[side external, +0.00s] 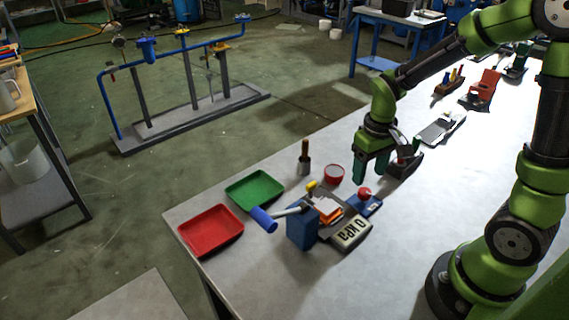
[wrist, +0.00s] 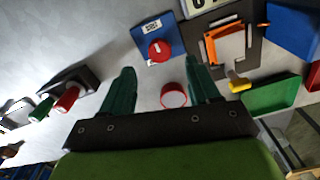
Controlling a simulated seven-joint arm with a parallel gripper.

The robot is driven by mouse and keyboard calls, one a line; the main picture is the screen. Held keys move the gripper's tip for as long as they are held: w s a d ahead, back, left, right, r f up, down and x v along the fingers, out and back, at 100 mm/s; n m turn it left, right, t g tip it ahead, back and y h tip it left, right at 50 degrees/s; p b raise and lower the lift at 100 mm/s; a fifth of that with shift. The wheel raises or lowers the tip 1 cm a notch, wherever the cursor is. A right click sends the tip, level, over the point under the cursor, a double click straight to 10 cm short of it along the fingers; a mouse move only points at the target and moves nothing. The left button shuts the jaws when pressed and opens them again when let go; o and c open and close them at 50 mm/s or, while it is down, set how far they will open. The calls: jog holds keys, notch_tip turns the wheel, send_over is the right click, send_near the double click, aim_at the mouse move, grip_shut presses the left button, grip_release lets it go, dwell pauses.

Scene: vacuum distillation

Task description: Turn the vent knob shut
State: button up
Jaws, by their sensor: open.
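A red round knob (side external: 365,191) sits on a small blue base (side external: 372,206) on the grey table. In the wrist view the knob (wrist: 158,50) shows a white bar across its face, and the blue base (wrist: 146,33) carries a white label too small to read. I take this for the vent knob. My gripper (side external: 371,168) points down above the table, behind the knob in the side view. In the wrist view my gripper (wrist: 160,77) has its green fingers spread with nothing held. The knob lies ahead of the fingertips, apart from them.
A red round tin (side external: 334,173) stands close to my gripper. A blue block with a lever (side external: 302,228), a 0 kPa display (side external: 351,233), a green tray (side external: 254,190) and a red tray (side external: 211,231) lie nearby. A dark block (side external: 404,166) stands right of my fingers.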

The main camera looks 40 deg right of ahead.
aim_at(364, 191)
notch_tip(364, 191, up, 11)
jog(key=shift+r, duration=0.2)
dwell(0.3)
jog(key=s+a+r+m+t+y, duration=0.1)
jog(key=s+a+r+t+y, duration=0.1)
jog(key=s+a+r+t, duration=0.2)
jog(key=s+a+t, duration=0.3)
jog(key=a, duration=0.1)
jog(key=shift+r+m, duration=0.3)
jog(key=shift+r, duration=0.05)
